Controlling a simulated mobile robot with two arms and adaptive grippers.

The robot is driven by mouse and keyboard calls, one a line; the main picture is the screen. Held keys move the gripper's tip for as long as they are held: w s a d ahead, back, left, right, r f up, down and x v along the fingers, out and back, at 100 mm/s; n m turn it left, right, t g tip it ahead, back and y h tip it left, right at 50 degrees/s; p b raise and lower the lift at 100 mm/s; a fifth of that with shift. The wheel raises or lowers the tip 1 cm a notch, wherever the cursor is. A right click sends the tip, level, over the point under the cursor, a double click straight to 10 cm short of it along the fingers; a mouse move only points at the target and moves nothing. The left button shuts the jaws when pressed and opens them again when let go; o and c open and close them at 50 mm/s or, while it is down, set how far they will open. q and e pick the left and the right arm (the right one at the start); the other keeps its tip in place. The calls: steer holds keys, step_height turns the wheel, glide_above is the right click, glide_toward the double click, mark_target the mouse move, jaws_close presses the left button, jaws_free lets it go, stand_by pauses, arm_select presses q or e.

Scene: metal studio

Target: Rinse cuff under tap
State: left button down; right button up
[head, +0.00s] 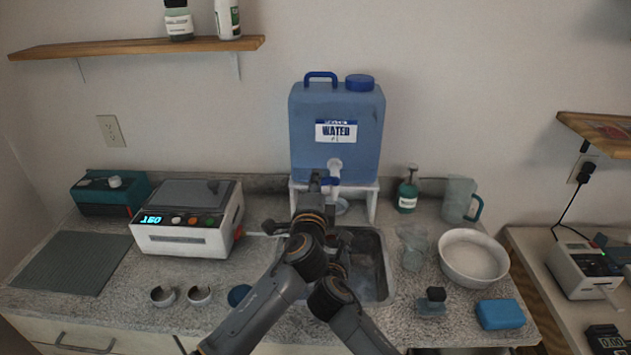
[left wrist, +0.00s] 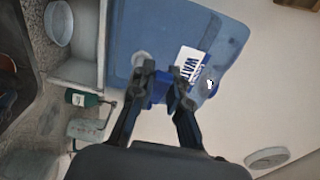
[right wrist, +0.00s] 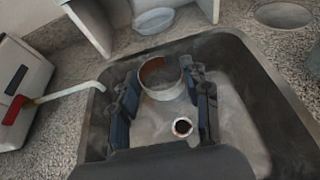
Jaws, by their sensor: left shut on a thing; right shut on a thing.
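A blue water container (head: 337,125) stands on a white stand (head: 372,205) behind the sink, with a white tap (head: 335,166) at its front. My left gripper (head: 318,183) is at the tap. In the left wrist view it (left wrist: 163,88) is shut on the tap's blue handle (left wrist: 160,92). My right gripper (right wrist: 162,86) is shut on an open, curved metal cuff (right wrist: 160,78) with a copper-coloured inside, held over the sink basin (right wrist: 235,75). In the head view the arms hide this cuff. I cannot make out running water.
Two more cuffs (head: 162,295) (head: 199,294) lie on the counter at front left, near a dark blue round thing (head: 238,295). A white device (head: 190,220) stands left of the sink. A white bowl (head: 474,257), clear jug (head: 460,200) and blue sponge (head: 500,314) stand right of it.

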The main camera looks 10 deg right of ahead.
arm_select(q)
steer(key=c, duration=1.3)
jaws_free()
steer(key=v, duration=1.2)
steer(key=shift+d, duration=0.1)
stand_by(1.4)
